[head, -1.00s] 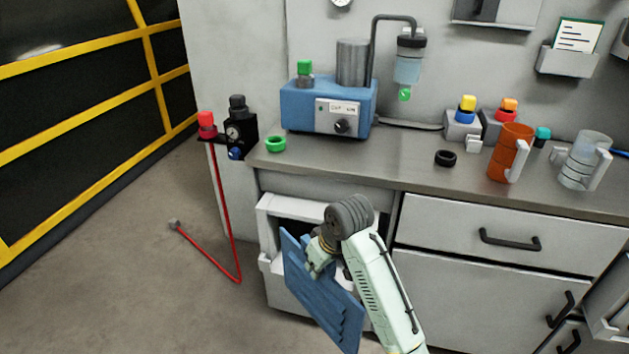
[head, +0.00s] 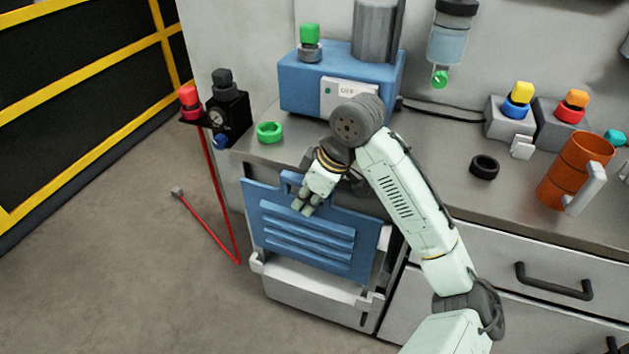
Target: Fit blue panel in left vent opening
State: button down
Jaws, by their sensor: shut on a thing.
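The blue panel (head: 310,249) is a flat plate with several raised horizontal slats and a handle at its top edge. My gripper (head: 303,208) is shut on the panel near its upper middle. The panel stands nearly upright, slightly tilted, in front of the left vent opening in the white cabinet front. It covers most of the opening; a dark strip of it shows at the panel's right side. I cannot tell whether the panel touches the frame. A white ledge with brackets (head: 310,281) lies just below the panel.
A grey worktop (head: 440,200) runs above the cabinet, with a green ring (head: 269,132), a blue machine (head: 300,85), a black ring (head: 484,167) and an orange mug (head: 577,170). A red hose (head: 215,200) hangs at the left.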

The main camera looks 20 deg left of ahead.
aim_at(308, 226)
jog(key=shift+w+a+r, duration=0.1)
jog(key=shift+w+r, duration=0.1)
jog(key=shift+r, duration=0.05)
jog(key=shift+f+b, duration=1.9)
jog(key=shift+f, duration=0.1)
jog(key=shift+f, duration=0.1)
jog(key=shift+f+b, duration=1.8)
jog(key=shift+f, duration=0.85)
jog(key=shift+r, duration=0.25)
jog(key=shift+w+r+p, duration=0.2)
jog(key=shift+w+p, duration=0.05)
jog(key=shift+p, duration=0.25)
jog(key=shift+f, duration=0.2)
